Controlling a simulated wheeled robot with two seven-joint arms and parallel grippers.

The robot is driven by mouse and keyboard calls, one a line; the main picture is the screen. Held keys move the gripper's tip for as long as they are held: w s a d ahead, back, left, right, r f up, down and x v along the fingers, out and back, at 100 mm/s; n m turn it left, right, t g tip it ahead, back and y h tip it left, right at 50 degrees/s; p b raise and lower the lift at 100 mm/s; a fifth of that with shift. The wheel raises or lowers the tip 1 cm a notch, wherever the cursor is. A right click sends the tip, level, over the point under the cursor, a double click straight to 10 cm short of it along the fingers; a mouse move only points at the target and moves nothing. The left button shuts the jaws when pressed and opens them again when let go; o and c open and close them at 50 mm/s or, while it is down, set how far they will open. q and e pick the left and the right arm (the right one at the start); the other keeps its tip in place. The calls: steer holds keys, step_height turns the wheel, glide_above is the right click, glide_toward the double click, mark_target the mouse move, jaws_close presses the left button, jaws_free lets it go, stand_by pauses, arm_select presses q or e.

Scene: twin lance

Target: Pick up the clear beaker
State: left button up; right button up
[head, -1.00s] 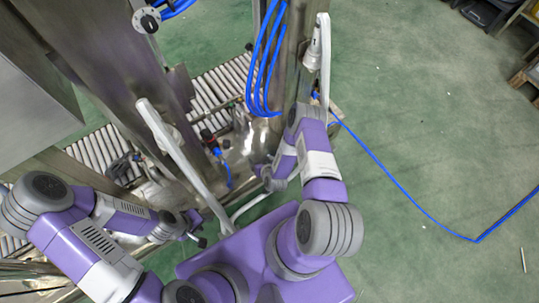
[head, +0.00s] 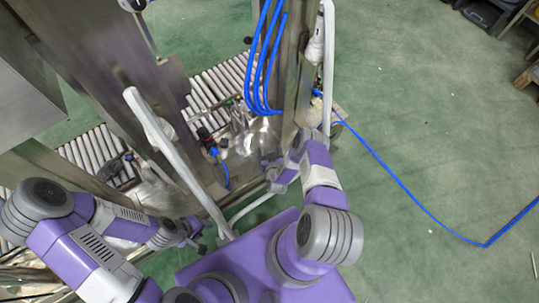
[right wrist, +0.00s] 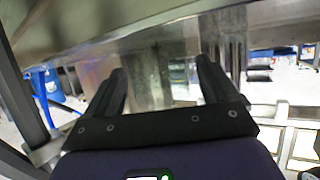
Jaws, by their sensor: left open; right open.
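I cannot make out the clear beaker for certain. A shiny, see-through patch (head: 243,145) shows on the metal station in the head view, but its outline is unclear. My right gripper (head: 268,170) is close to the right of and below that patch, and its jaws are mostly hidden by the arm. In the right wrist view my right gripper (right wrist: 160,68) is open, with two dark fingers apart and only blurred metal and glassy surfaces behind the gap. My left gripper (head: 198,238) is at lower left, open and apart from the patch.
A roller conveyor (head: 90,158) runs behind a slanted grey bar (head: 180,165). A metal post (head: 296,75) with blue hoses (head: 265,55) stands beside my right arm. A blue hose (head: 400,190) crosses the green floor, which is otherwise mostly open at right.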

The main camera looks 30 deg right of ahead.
steer(key=shift+w, duration=0.1)
steer(key=shift+c, duration=0.2)
steer(key=c, duration=1)
steer(key=shift+r, duration=0.1)
